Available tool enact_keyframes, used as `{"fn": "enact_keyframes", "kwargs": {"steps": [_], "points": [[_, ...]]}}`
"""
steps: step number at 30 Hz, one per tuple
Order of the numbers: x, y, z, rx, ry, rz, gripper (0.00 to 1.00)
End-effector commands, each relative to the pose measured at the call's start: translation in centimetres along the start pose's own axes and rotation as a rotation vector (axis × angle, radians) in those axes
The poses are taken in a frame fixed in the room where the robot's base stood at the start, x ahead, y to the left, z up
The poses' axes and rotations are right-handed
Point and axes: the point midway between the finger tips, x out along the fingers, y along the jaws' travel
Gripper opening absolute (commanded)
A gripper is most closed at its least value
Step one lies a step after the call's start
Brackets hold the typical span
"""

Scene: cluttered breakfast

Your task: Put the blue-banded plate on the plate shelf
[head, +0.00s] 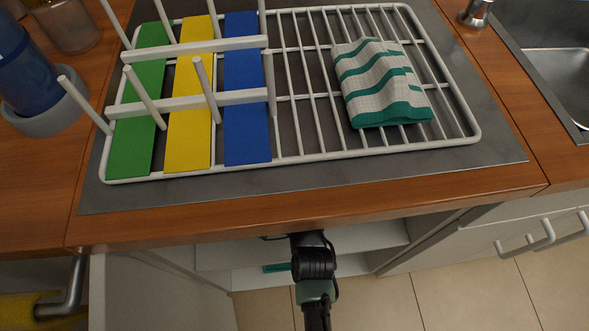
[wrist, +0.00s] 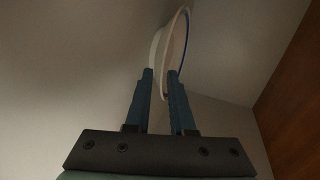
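The blue-banded plate (wrist: 176,42) shows nearly edge-on in the wrist view, a pale disc with a thin blue line along its rim. It stands upright, and its lower edge lies between the two blue fingers of my gripper (wrist: 161,74). The fingers appear shut on it. Pale cabinet shelves (head: 246,279) show there; I cannot tell which one is the plate shelf.
On the counter is a white wire rack (head: 300,158) with green (head: 135,150), yellow (head: 190,140) and blue (head: 246,135) strips and a striped towel (head: 380,85). A sink (head: 560,75) is at right. A pale wall and brown panel (wrist: 295,110) surround the plate.

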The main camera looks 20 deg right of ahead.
Motion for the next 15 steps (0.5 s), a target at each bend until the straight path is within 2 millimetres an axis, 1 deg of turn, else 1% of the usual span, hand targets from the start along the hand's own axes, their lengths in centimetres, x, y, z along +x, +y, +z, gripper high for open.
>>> {"fn": "enact_keyframes", "kwargs": {"steps": [15], "points": [[-1.6,-0.1,0.0,0.001,0.000,0.000,0.22]]}}
